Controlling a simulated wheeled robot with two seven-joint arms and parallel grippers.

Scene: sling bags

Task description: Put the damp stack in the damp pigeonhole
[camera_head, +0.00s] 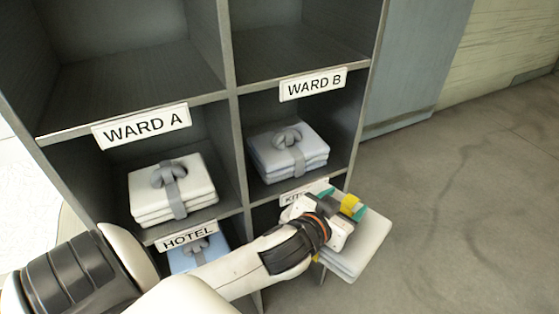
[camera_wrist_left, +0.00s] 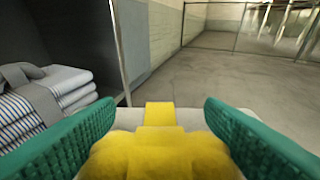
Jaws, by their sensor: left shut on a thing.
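My left gripper (camera_head: 343,203) is shut on the yellow knot and strap (camera_wrist_left: 160,155) of a whitish folded stack (camera_head: 366,240). The stack hangs at the shelf's right front edge, beside the compartment with a partly hidden label beginning "KIT" (camera_head: 297,194). In the left wrist view the green fingers (camera_wrist_left: 160,112) flank the yellow knot, and the pale stack top shows only in part behind it. No label reading "damp" can be read, so I cannot tell which pigeonhole is the damp one. The right gripper is not in view.
The grey shelf (camera_head: 233,98) holds a white stack (camera_head: 172,188) under WARD A, a bluish stack (camera_head: 288,150) under WARD B and a blue one (camera_head: 198,253) under HOTEL. The upper compartments look empty. A striped stack (camera_wrist_left: 50,95) lies left in the wrist view. Open floor (camera_head: 450,180) lies right.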

